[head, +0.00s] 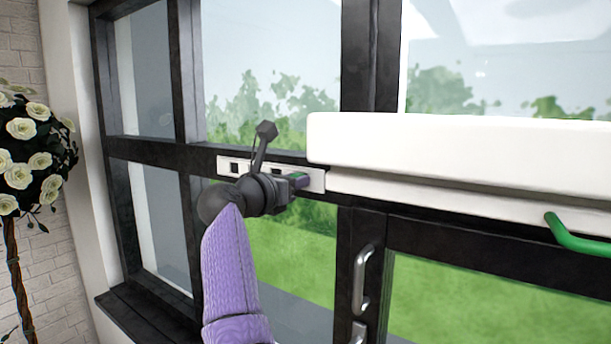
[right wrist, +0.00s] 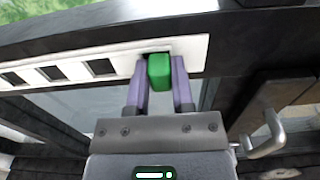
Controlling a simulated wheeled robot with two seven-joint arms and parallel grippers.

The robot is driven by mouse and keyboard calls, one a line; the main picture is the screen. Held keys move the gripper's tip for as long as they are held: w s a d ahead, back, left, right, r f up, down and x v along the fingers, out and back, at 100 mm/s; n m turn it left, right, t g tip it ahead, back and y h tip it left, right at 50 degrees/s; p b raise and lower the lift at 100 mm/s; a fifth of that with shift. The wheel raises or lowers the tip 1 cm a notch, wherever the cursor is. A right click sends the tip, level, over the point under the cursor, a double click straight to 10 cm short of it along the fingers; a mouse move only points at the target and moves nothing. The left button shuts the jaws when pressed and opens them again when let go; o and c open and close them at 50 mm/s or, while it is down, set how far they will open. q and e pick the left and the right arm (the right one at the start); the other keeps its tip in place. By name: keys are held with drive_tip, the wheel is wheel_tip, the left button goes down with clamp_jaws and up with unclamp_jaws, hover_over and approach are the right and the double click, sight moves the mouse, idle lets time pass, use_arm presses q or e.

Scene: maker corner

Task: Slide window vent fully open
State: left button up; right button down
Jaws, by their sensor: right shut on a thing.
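The window vent is a white strip (head: 314,181) with dark square openings, set on the black window frame. It also shows in the right wrist view (right wrist: 190,48), with several openings left of the green tab. My right gripper (head: 301,181) is at the right part of the strip. In the right wrist view its two purple fingers (right wrist: 159,80) are shut on the green tab (right wrist: 159,70) of the vent, one on each side. In the head view my gripper and wrist hide part of the strip. My left gripper is not in view.
A long white box (head: 460,145) juts out right of the vent, with a green handle (head: 580,240) below it. A metal window handle (head: 362,280) is below the vent. A white rose tree (head: 30,160) stands at the far left.

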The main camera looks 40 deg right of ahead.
drive_tip(key=shift+r, duration=0.1)
drive_tip(key=shift+w+a, duration=0.1)
drive_tip(key=c, duration=0.7)
unclamp_jaws()
drive_tip(key=shift+c, duration=0.2)
drive_tip(key=shift+o, duration=1.3)
drive_tip(key=shift+w+a, duration=0.1)
drive_tip(key=shift+w, duration=0.15)
drive_tip(key=shift+s, duration=0.15)
drive_tip(key=b+v, duration=0.5)
drive_tip(key=v, duration=0.4)
drive_tip(key=shift+a, duration=0.4)
